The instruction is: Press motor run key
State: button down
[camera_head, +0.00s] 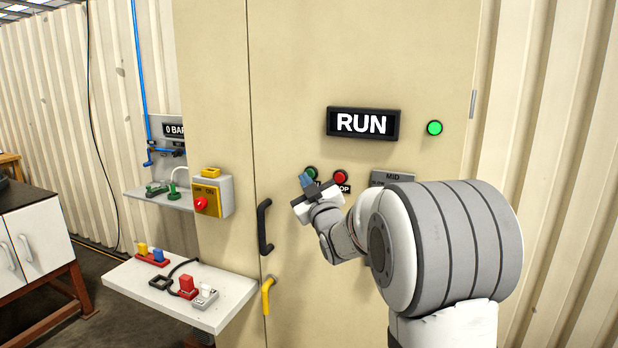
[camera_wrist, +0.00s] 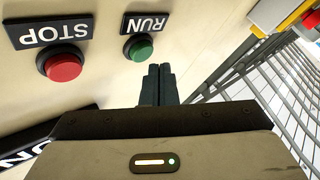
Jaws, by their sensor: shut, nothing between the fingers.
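In the head view the green key (camera_head: 312,172) shows just above my gripper (camera_head: 306,181). My gripper (camera_wrist: 158,72) is shut and empty. Its fingertips point at the door close to the green key; I cannot tell whether they touch it. The red STOP key (camera_wrist: 63,65) is beside it, and also shows in the head view (camera_head: 340,177). The display (camera_head: 363,124) above reads RUN, and a round green lamp (camera_head: 434,128) is lit.
Black (camera_head: 264,226) and yellow (camera_head: 268,295) handles stick out lower left. A yellow switch box (camera_head: 211,196) with a red knob and a white shelf (camera_head: 200,312) with plugs stand left.

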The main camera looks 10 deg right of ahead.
jog(key=s+a+b, duration=0.1)
jog(key=s+b, duration=0.1)
jog(key=s+a+b, duration=0.2)
dwell(0.4)
dwell(0.5)
jog(key=s+f+m+g+h, duration=0.1)
jog(key=s+f+g, duration=0.5)
jog(key=s, duration=0.6)
jog(key=s+f+m+g, duration=0.3)
jog(key=s+f+g, duration=0.3)
jog(key=s+f, duration=0.3)
jog(key=s+f+m+g+h, duration=0.1)
jog(key=s+f+m+g, duration=0.2)
jog(key=s, duration=1.1)
notch_tip(320, 180, down, 6)
jog(key=g, duration=0.3)
jog(key=shift+s+d+r+h, duration=0.2)
jog(key=shift+s+d+h, duration=0.05)
jog(key=shift+s+h, duration=0.1)
